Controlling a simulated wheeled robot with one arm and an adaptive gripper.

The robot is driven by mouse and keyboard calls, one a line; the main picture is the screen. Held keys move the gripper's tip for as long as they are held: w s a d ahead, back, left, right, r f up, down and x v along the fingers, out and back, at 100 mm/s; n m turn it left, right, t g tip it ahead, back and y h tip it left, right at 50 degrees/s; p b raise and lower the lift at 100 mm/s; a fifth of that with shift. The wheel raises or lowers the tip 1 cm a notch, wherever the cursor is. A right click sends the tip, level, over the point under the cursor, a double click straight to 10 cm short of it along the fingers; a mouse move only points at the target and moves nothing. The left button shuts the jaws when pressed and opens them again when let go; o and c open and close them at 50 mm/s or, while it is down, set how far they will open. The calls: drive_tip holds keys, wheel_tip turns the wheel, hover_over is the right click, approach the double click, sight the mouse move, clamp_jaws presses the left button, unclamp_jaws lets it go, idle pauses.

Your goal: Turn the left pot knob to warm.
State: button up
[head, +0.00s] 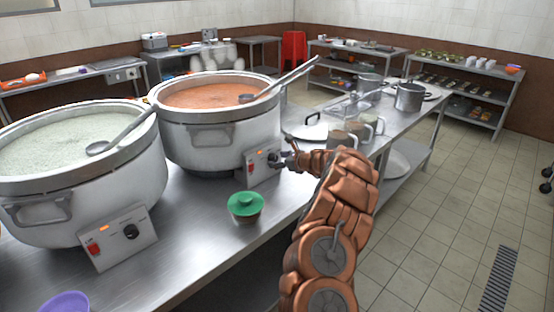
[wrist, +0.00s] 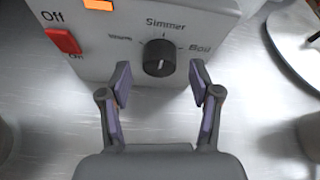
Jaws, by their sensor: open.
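The left pot (head: 150,190) holds pale congee. Its control panel has a black knob (head: 131,231), a red switch and a lit orange lamp; its setting is too small to read. The right pot (head: 185,133) holds orange-red congee, and its panel (head: 263,167) is at my gripper (head: 286,160). In the wrist view, that panel's black knob (wrist: 159,58) has its mark up toward "Simmer", with "Warm" at left and "Boil" at right. My gripper (wrist: 160,78) is open and empty, its fingertips on either side just below the knob, apart from it.
A green-lidded bowl (head: 246,206) stands on the steel counter (head: 195,245) between the panels. A purple bowl (head: 65,303) is at the front left. Ladles (head: 125,132) rest in both pots. Metal mugs (head: 347,135) and a lid (head: 306,132) lie beyond my arm.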

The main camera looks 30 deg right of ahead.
drive_tip(key=shift+w+a+f, duration=0.1)
drive_tip(key=shift+w+f, duration=0.1)
drive_tip(key=shift+w, duration=0.4)
drive_tip(key=c, duration=1.1)
